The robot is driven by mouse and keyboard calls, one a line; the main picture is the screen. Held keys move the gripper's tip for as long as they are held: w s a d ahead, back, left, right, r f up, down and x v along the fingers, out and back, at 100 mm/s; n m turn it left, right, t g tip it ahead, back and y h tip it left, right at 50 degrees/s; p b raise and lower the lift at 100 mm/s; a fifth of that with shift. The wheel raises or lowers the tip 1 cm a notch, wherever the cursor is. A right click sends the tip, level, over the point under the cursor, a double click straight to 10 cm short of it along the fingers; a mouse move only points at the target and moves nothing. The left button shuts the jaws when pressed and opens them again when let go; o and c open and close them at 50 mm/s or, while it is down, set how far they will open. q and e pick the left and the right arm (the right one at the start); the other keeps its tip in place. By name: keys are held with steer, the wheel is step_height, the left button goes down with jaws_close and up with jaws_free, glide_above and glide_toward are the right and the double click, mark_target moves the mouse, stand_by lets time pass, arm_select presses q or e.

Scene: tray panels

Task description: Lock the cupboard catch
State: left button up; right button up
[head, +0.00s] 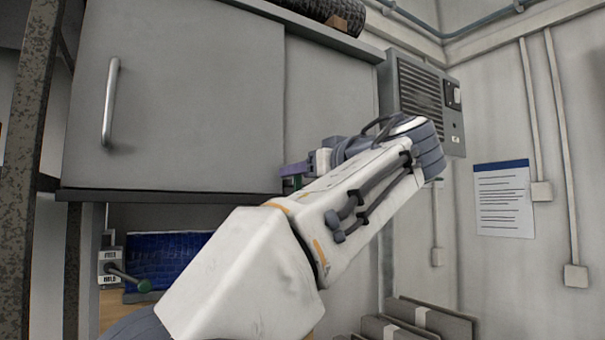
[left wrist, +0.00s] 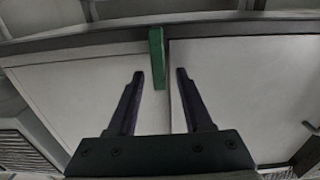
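The grey cupboard (head: 170,100) fills the upper left of the head view, with a long metal handle on its left door. A small green catch (left wrist: 157,55) sits at the cupboard's edge by the seam between the two door panels. In the left wrist view it is a straight bar in line with the seam. My left gripper (left wrist: 160,74) is open, its dark fingers on either side of the catch's free end, with gaps showing. In the head view the left gripper (head: 292,171) is at the cupboard's lower edge, mostly behind my arm. My right gripper is out of view.
Below the cupboard at left are a green-knobbed lever (head: 128,279) with a FREE/HOLD plate and a blue bin (head: 165,258). A vented wall box (head: 420,90) hangs at right beside the cupboard. Boxes (head: 425,322) lie at lower right. A speckled post (head: 22,170) stands far left.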

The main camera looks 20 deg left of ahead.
arm_select(q)
steer(key=b+v, duration=0.1)
steer(key=v, duration=0.9)
steer(key=shift+b, duration=0.4)
steer(key=shift+s+d, duration=0.1)
steer(key=shift+d, duration=0.05)
